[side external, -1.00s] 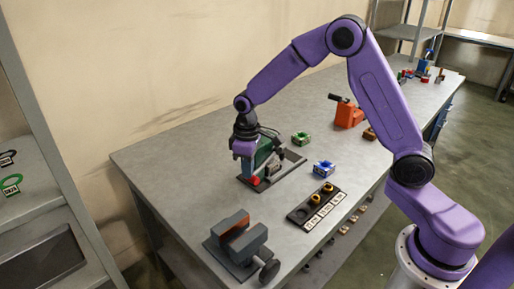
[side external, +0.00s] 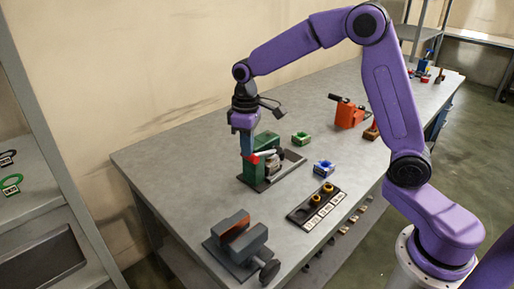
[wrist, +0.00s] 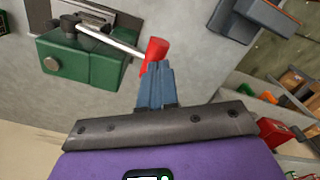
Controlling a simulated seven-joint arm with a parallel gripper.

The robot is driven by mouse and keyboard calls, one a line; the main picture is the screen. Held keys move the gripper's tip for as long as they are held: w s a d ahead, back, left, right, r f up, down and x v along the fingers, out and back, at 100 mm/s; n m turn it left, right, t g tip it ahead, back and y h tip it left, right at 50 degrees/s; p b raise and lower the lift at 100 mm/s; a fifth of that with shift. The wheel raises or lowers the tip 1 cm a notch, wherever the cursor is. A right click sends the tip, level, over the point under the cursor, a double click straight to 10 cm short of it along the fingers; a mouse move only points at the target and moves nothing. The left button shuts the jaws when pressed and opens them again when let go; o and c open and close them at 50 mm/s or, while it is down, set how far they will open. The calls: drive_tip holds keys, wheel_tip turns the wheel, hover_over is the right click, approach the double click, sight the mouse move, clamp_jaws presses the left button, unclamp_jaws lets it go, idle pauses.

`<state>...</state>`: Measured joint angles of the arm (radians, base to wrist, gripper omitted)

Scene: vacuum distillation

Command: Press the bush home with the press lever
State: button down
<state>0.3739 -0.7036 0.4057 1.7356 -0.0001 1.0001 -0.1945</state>
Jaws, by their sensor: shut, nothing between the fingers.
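The green press (side external: 251,176) stands on a dark base plate near the middle of the bench; its green body also shows in the wrist view (wrist: 80,60). Its press lever (side external: 266,153) is a pale rod ending in a red knob (wrist: 155,49). The rod lies near level in the side view. My gripper (wrist: 155,68) is shut and empty, its blue-grey fingertips right at the red knob; whether they touch cannot be told. A small grey block (side external: 272,166) sits at the press front. I cannot make out a bush in the press.
A grey vice (side external: 238,246) stands at the near bench end. A dark labelled rack (side external: 303,216) holds two yellow rings. Blue (side external: 323,168) and green (side external: 300,138) blocks and an orange device (side external: 348,114) lie right of the press. Bench between them is clear.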

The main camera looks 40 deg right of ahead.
drive_tip(key=shift+r, duration=2.65)
drive_tip(key=s+a+n, duration=0.3)
drive_tip(key=s, duration=1.3)
drive_tip(key=s+d+f+n, duration=0.1)
drive_tip(key=s+d+f, duration=0.1)
drive_tip(key=s, duration=0.6)
drive_tip(key=s+d+f+n, duration=0.1)
drive_tip(key=s+d+n, duration=0.1)
drive_tip(key=s, duration=0.6)
drive_tip(key=shift+d+f+n, duration=0.3)
drive_tip(key=shift+d+f, duration=0.1)
drive_tip(key=shift+d, duration=0.15)
